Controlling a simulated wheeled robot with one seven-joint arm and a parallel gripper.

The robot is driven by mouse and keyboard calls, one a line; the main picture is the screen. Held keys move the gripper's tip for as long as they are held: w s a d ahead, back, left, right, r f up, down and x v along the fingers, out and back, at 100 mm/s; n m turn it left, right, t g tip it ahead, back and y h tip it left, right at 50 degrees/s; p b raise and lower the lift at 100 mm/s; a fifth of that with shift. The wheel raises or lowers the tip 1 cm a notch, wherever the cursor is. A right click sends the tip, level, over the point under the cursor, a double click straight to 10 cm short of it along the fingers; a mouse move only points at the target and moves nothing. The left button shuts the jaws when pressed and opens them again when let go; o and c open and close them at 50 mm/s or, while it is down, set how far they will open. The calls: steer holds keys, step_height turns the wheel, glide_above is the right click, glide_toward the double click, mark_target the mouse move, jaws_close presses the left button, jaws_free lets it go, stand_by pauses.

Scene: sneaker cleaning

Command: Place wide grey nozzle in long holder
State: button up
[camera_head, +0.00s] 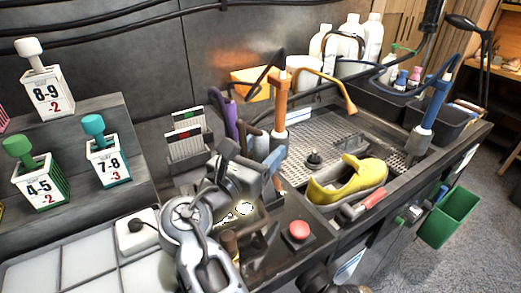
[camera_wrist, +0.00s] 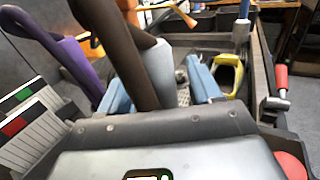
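My gripper (camera_wrist: 162,90) reaches toward the row of upright nozzles at the back of the bench. Its two blue fingers are apart, with a dark grey-brown nozzle between them in the wrist view (camera_wrist: 125,50); I take this as the wide grey nozzle. A gap shows between it and the right finger; contact with the left finger is unclear. In the head view, a grey-brown nozzle (camera_head: 259,146) stands beside my gripper. Its lower end is hidden behind my gripper. I cannot clearly make out the long holder.
A purple nozzle (camera_head: 230,118) stands left and an orange one (camera_head: 280,105) stands close right. A yellow shoe (camera_head: 348,182) lies in the sink area, with a red-handled tool (camera_head: 362,205) in front. A red button (camera_head: 299,230) is right of my arm. Card stands (camera_head: 187,145) are left.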

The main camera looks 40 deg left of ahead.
steer(key=shift+r, duration=0.2)
steer(key=shift+s+f, duration=0.1)
steer(key=shift+s, duration=0.25)
steer(key=s+d+b, duration=0.1)
steer(key=s, duration=1)
steer(key=shift+d, duration=0.25)
steer(key=shift+s, duration=0.1)
